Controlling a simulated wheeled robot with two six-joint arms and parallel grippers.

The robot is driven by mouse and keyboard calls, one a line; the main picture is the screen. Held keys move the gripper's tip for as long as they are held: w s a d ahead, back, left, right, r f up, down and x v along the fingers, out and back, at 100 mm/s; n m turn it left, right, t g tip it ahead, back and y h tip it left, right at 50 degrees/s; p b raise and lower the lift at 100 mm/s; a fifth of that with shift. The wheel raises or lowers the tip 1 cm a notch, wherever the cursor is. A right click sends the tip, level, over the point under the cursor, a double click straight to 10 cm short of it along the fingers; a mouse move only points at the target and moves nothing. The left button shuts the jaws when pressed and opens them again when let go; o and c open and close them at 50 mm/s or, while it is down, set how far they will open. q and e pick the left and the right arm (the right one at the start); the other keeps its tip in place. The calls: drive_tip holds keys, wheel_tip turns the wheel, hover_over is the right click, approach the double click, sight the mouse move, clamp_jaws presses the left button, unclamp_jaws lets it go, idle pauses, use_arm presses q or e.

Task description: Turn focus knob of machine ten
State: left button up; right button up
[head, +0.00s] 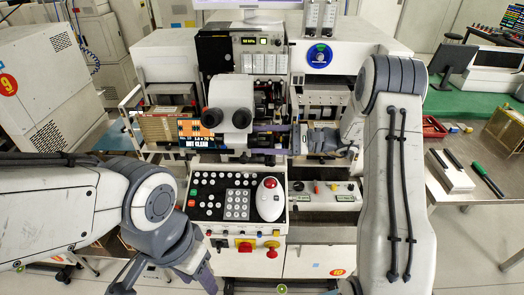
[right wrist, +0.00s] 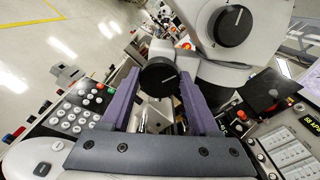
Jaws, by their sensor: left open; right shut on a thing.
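Machine ten, a white wire bonder (head: 310,262) with an orange 10 label, stands in the middle of the head view. Its white microscope (head: 232,103) with two dark eyepieces sits above the keypad panel. In the right wrist view, a round black focus knob (right wrist: 157,75) lies between the purple fingers of my right gripper (right wrist: 158,88), which is shut on it. In the head view my right gripper (head: 268,140) reaches in from the right, beside the microscope; the knob is hard to make out there. My left gripper (head: 168,285) is open and empty at the lower left, away from the machine.
A side table (head: 455,185) with tools stands at the right. Another machine (head: 45,85) stands at the left.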

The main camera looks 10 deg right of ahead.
drive_tip(key=shift+f+n+b, duration=0.1)
drive_tip(key=shift+n+b, duration=1.6)
drive_tip(key=shift+b, duration=0.5)
drive_tip(key=o, duration=1.4)
drive_tip(key=shift+c, duration=0.2)
drive_tip(key=shift+s, duration=0.1)
drive_tip(key=b+v, duration=0.2)
drive_tip(key=v, duration=0.8)
drive_tip(key=shift+d+b, duration=0.2)
drive_tip(key=shift+b, duration=0.1)
